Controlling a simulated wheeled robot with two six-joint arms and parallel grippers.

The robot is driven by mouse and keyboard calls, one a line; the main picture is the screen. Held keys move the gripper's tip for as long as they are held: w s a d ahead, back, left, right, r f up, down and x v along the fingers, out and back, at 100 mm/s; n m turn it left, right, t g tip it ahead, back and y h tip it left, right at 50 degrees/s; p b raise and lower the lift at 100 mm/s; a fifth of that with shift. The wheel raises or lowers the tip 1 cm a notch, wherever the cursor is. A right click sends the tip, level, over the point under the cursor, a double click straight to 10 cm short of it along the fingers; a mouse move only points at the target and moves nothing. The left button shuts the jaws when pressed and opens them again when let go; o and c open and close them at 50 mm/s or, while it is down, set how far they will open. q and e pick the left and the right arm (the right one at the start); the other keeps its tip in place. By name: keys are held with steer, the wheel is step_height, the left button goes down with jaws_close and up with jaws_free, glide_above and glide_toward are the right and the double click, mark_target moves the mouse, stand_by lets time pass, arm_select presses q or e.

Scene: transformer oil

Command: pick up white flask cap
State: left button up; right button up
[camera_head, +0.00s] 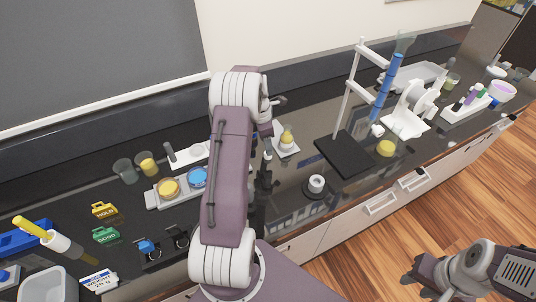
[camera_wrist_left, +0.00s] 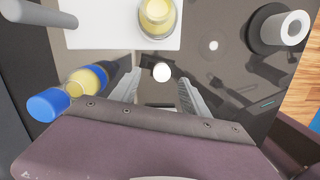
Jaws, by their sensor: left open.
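The white flask cap (camera_wrist_left: 162,72) is a small round white piece on the dark counter in the left wrist view. A small white spot that looks like it shows beside my left arm in the head view (camera_head: 268,154). My left gripper (camera_wrist_left: 160,80) is open, with its fingers on either side of the cap's line and nothing gripped. In the head view it is mostly hidden by my arm. The flask with yellow liquid (camera_head: 287,138) stands on a white plate (camera_head: 292,151) just behind the cap. My right gripper (camera_head: 416,271) is at lower right, away from the counter, its fingers apart and empty.
A white ring-shaped roll (camera_head: 316,183) stands right of the cap. A black stand base (camera_head: 344,154) is farther right. Glossy reflections blur the counter around the cap.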

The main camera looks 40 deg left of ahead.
arm_select(q)
steer(key=f, duration=0.4)
steer(key=shift+s+d+p, duration=0.15)
steer(key=shift+d+p, duration=0.1)
steer(key=shift+p, duration=0.05)
steer(key=shift+w+f, duration=0.15)
steer(key=shift+w, duration=0.05)
steer(key=shift+s, duration=0.15)
steer(key=c, duration=1.2)
jaws_close()
